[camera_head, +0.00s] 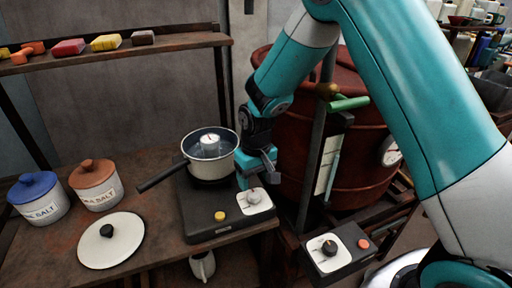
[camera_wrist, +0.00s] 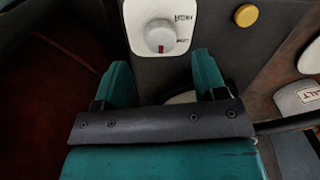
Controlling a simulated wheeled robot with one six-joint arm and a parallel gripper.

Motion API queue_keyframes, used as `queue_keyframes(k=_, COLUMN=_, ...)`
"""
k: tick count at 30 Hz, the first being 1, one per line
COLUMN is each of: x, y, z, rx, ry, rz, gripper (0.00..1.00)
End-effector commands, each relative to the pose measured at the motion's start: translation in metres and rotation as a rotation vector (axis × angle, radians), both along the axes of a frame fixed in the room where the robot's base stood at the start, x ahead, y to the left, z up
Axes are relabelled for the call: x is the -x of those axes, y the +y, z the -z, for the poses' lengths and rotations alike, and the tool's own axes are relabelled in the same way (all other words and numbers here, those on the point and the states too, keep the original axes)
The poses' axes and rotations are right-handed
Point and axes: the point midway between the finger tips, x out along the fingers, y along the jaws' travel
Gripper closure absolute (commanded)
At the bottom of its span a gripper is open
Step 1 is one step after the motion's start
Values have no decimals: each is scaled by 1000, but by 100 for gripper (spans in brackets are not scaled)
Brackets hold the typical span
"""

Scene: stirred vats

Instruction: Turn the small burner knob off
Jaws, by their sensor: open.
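The small burner (camera_head: 214,229) is a dark box at the right edge of the wooden table, with a pot on it. Its pale round knob (camera_head: 254,195) sits on a white plate on the front. In the wrist view the knob (camera_wrist: 160,36) is just beyond the fingertips, centred between them, its red mark at the lower edge; the plate's lettering is too small to read surely. My gripper (camera_head: 257,170) is open and empty, beside the pot and just behind the knob in the head view. In the wrist view its two teal fingers (camera_wrist: 161,66) are apart, not touching the knob.
The pot (camera_head: 228,172) has a dark handle pointing left. A yellow button (camera_head: 220,215) is beside the knob. A lid (camera_head: 92,252) and salt jars (camera_head: 96,190) are on the table. A red vat (camera_head: 290,145) stands right, with another dark knob (camera_head: 329,247) on a box below.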

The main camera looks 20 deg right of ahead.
Motion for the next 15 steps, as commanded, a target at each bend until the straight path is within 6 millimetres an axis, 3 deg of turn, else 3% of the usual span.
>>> queue_keyframes(k=6, x=-1, y=-2, z=-59, rx=-1, ry=-6, rz=0, gripper=35)
queue_keyframes(k=15, x=-1, y=-4, z=-107, rx=-1, ry=-3, rz=1, gripper=35)
